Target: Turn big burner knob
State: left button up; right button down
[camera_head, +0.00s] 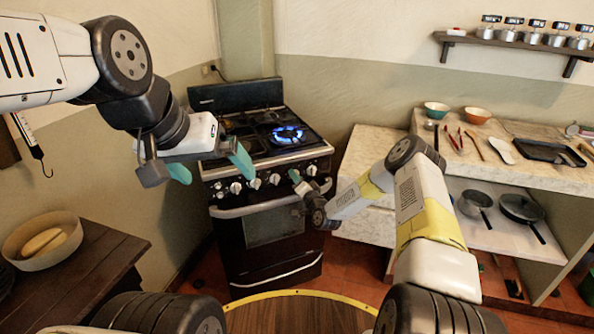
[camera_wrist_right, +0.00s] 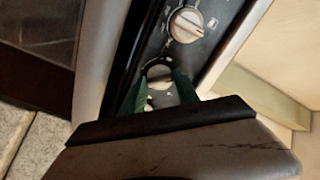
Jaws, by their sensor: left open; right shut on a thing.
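The black stove (camera_head: 262,150) has a row of silver knobs along its front panel. A blue flame burns on the right-hand burner (camera_head: 288,134). My right gripper (camera_head: 297,180) is at the panel, right of the middle. In the right wrist view its green fingers (camera_wrist_right: 161,90) are closed around a silver knob (camera_wrist_right: 158,71), partly hidden by them. The neighbouring knob (camera_wrist_right: 187,25) is in plain view and untouched. I cannot tell which knob serves the big burner. My left gripper (camera_head: 211,168) is open and empty, in front of the left part of the stove.
A counter (camera_head: 380,155) with bowls and utensils stands to the right, with pans (camera_head: 522,208) on the shelf below. A dark wooden table (camera_head: 100,262) with a bowl (camera_head: 42,240) is at left. A round wooden table edge (camera_head: 300,310) is near me.

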jog(key=shift+m, duration=3.7)
jog(key=shift+f, duration=0.1)
jog(key=c, duration=0.9)
grip_release()
jog(key=v, duration=0.8)
